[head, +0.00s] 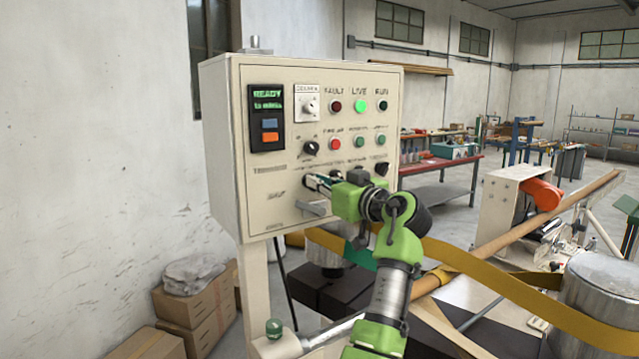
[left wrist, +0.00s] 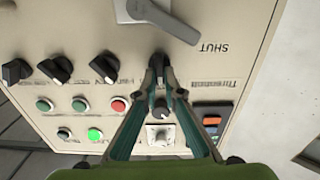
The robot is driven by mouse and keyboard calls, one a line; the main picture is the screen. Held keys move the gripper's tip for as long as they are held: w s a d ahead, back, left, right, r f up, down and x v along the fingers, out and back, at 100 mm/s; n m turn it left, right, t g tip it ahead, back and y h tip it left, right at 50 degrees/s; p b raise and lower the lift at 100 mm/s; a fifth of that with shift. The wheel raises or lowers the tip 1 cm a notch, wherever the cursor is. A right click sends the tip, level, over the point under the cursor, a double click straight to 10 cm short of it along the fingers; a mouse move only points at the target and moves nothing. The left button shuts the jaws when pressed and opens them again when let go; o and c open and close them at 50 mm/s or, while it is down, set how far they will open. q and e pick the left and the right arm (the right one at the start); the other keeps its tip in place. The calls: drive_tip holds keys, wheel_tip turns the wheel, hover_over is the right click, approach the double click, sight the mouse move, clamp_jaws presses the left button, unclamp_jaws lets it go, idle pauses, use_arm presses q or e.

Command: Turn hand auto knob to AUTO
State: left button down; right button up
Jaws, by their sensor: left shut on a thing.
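The beige control panel (head: 285,215) stands ahead with lamps, buttons and black knobs. My left gripper (head: 314,183) reaches its lower left part in the head view. In the left wrist view, which shows the panel upside down, the left gripper (left wrist: 158,68) is shut on a black knob (left wrist: 157,63). This knob is at the end of a row with several other black knobs (left wrist: 105,68). The fingers hide much of its sides, and I cannot read its label or its pointer position. My right gripper is not in view.
A grey lever handle (left wrist: 158,18), near the word SHUT, is close to the held knob. Another small black knob (head: 311,148) and a white dial (head: 307,104) are above. A green LIVE lamp (head: 360,106) is lit. Cardboard boxes (head: 195,310) stand at lower left.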

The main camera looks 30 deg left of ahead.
use_arm(q)
drive_tip(key=shift+w+r+m, duration=0.1)
drive_tip(key=shift+m, duration=1.8)
drive_tip(key=shift+w+r+m, duration=0.1)
drive_tip(key=shift+m, duration=1.8)
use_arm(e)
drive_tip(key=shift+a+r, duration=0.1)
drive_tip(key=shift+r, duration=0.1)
use_arm(q)
drive_tip(key=c, duration=2.3)
unclamp_jaws()
drive_tip(key=shift+c, duration=0.2)
drive_tip(key=shift+o, duration=0.9)
drive_tip(key=shift+w+a+f, duration=0.1)
drive_tip(key=shift+a+f, duration=0.05)
drive_tip(key=shift+f, duration=0.1)
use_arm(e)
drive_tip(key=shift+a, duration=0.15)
use_arm(q)
drive_tip(key=v, duration=1.2)
